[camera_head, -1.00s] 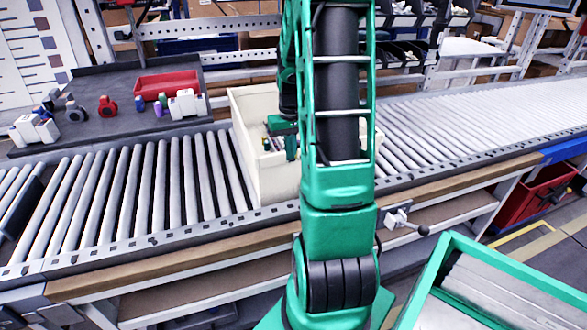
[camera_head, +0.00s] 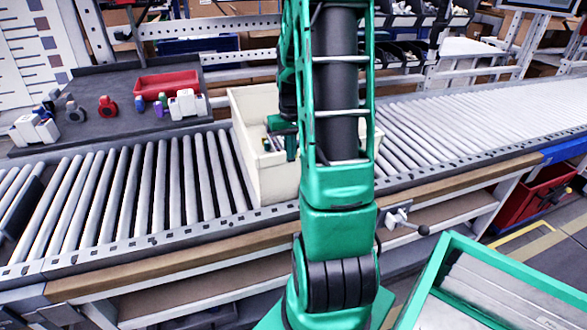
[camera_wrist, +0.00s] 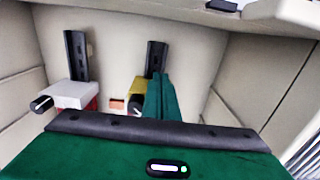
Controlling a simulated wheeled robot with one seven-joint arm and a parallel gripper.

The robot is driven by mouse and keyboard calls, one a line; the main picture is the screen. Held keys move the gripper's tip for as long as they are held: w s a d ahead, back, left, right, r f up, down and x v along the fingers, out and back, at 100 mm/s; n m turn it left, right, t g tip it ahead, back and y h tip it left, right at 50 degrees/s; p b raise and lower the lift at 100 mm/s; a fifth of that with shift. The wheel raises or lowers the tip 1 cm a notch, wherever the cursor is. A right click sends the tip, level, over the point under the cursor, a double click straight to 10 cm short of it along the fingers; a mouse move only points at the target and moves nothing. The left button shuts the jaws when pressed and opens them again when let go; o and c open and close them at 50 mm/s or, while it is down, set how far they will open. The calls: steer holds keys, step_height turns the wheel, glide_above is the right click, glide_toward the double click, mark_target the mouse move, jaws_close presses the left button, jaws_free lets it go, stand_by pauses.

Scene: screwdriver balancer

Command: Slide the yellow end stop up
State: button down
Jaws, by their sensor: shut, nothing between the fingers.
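In the wrist view, the yellow end stop (camera_wrist: 137,90) sits on the lower part of a short black rail (camera_wrist: 156,58) upright on the beige bin wall. A black knob (camera_wrist: 136,109) sticks out from its lower front. My gripper (camera_wrist: 160,77), with green fingers, is shut and empty just right of the yellow end stop, covering part of it and of the rail. I cannot tell whether they touch. In the head view, my gripper (camera_head: 291,146) is inside the bin, partly behind my arm, and the yellow end stop cannot be made out.
A second black rail (camera_wrist: 76,54) to the left carries a white-and-red stop (camera_wrist: 75,95) with a black knob. The beige bin (camera_head: 262,185) stands on a roller conveyor (camera_head: 150,185). A dark tray (camera_head: 110,85) with small parts and a red box (camera_head: 166,84) lies behind.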

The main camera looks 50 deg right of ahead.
steer(key=shift+s+a, duration=0.2)
steer(key=shift+s, duration=0.1)
stand_by(0.4)
steer(key=shift+r, duration=0.15)
steer(key=shift+r, duration=0.85)
steer(key=shift+r, duration=0.4)
step_height(320, 180, up, 11)
steer(key=shift+s+a, duration=0.2)
steer(key=shift+s, duration=0.15)
steer(key=shift+f, duration=0.1)
stand_by(0.5)
